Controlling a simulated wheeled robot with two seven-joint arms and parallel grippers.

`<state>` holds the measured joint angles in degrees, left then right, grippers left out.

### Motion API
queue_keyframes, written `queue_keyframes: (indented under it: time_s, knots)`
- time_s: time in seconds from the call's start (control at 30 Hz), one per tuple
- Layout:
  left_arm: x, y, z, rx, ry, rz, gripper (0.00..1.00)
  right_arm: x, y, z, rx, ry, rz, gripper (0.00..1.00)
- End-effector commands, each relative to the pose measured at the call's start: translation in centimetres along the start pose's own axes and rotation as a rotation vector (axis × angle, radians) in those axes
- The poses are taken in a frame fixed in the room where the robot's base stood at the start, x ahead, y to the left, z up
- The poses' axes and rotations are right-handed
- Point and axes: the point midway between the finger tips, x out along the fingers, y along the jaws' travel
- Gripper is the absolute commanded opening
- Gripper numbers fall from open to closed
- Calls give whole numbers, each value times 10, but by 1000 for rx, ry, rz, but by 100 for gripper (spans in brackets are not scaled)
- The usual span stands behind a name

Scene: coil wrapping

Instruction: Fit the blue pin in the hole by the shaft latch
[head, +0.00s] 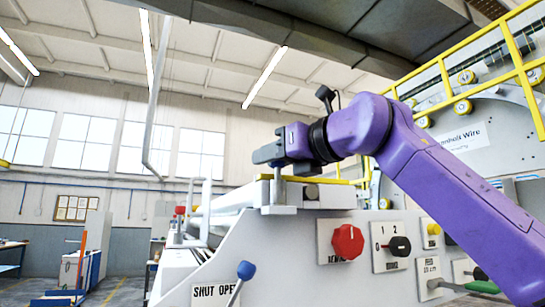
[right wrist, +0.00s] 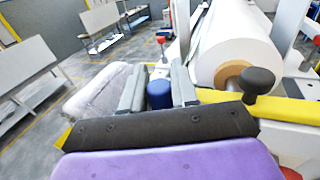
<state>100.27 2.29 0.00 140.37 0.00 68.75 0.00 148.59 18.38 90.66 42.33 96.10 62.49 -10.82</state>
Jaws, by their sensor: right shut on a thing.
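My right gripper (head: 268,154) reaches in from the right on the purple arm, just above the machine's top edge. In the right wrist view its two grey fingers (right wrist: 158,90) are shut on the dark blue pin (right wrist: 159,94), which sits between them. In the head view, a grey metal bracket (head: 279,209), which looks like the shaft latch, stands directly under the gripper. A slim upright piece joins the gap between them; I cannot tell whether it is the pin. The hole is hidden in both views. My left gripper is in neither view.
The machine's side panel carries a red knob (head: 348,242), a black switch (head: 400,246) and a blue-tipped lever (head: 246,270) beside a "SHUT OPEN" label. A white roll (right wrist: 232,45) and a black knob (right wrist: 257,80) lie close to the gripper. Yellow railing (head: 470,68) rises behind.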

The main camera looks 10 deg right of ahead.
Motion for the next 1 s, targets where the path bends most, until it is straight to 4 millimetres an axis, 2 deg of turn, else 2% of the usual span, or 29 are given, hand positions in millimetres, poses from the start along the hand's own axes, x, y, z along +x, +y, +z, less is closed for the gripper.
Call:
queue_keyframes:
  time_s: [0.13, 0.17, 0.23, 0.57, 0.67, 0.9, 1.0]
  knots:
    - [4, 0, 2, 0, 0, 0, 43, 0, 0, -5, 0, 0, 0, 0]
    - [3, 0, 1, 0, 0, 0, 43, 0, 0, -4, 0, 0, 0, 35]
    - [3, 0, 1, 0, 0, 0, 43, 0, 0, -3, 0, 0, 0, 58]
    - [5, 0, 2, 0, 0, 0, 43, -4, 0, -4, 0, -1, 0, 58]
    - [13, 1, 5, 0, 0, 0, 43, -19, -1, -6, 0, -4, -1, 58]
    - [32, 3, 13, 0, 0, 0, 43, -76, 0, -7, 0, -4, 0, 58]
    - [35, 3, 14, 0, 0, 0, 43, -93, -1, -6, 0, -2, -1, 58]
